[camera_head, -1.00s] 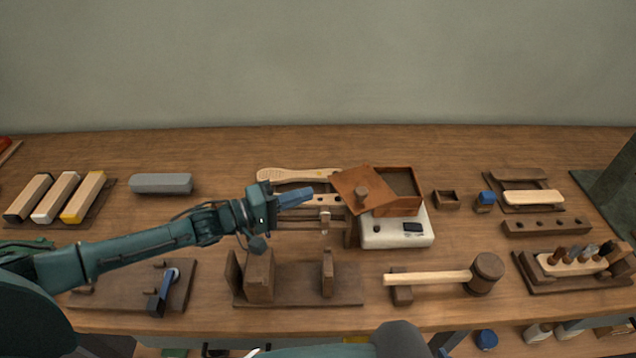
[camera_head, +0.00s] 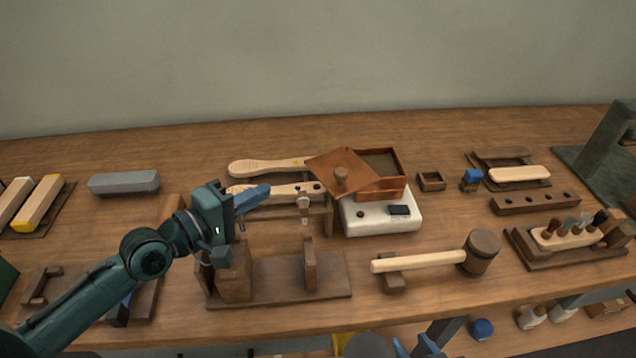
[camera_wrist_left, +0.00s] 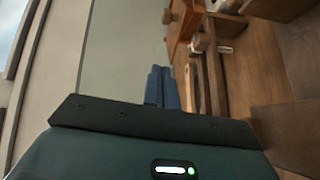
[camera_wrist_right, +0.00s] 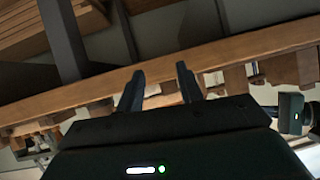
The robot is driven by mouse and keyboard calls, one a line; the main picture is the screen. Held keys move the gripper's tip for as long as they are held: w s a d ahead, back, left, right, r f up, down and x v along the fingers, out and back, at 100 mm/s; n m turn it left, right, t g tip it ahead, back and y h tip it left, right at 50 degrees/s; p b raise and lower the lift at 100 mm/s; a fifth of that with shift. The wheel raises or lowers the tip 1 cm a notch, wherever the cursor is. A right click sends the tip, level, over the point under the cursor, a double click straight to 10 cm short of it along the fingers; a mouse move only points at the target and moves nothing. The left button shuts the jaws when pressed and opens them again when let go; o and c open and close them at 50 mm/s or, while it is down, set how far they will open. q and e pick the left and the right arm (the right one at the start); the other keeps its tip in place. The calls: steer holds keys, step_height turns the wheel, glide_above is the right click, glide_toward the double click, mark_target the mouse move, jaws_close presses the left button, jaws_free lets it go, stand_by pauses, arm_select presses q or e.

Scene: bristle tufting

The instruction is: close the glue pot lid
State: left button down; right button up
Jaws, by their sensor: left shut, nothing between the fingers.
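The glue pot (camera_head: 392,187) is a reddish-brown square box on a white heater base (camera_head: 380,222). Its lid (camera_head: 325,168), with a round knob (camera_head: 341,177), sits askew over the pot's left side, overhanging to the left. The dark inside shows at the back right. My left gripper (camera_head: 262,191) is shut and empty, left of the lid and apart from it. In the left wrist view its fingers (camera_wrist_left: 162,88) are together, with the lid (camera_wrist_left: 184,28) beyond them. My right gripper (camera_wrist_right: 160,76) is open and empty, facing the bench's front edge in the right wrist view.
Wooden brush handles (camera_head: 265,167) lie on a rack left of the pot. A wooden fixture (camera_head: 285,278) and a mallet (camera_head: 420,261) stand in front. A small wooden box (camera_head: 431,181) and blue-capped jar (camera_head: 472,179) are to the right. The bench behind is clear.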

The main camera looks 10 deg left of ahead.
arm_select(q)
steer(key=x, duration=0.9)
steer(key=shift+w+d+p, duration=0.2)
steer(key=shift+w+p, duration=0.1)
steer(key=shift+p, duration=0.05)
steer(key=d, duration=0.1)
steer(key=d+p, duration=0.1)
steer(key=d, duration=0.1)
steer(key=shift+w+d+f, duration=0.15)
steer(key=shift+w+f, duration=0.05)
steer(key=shift+w, duration=0.05)
steer(key=shift+d+f, duration=0.15)
steer(key=shift+d, duration=0.2)
arm_select(e)
steer(key=shift+d+r, duration=0.3)
steer(key=shift+r, duration=0.15)
steer(key=shift+w+d+r, duration=0.1)
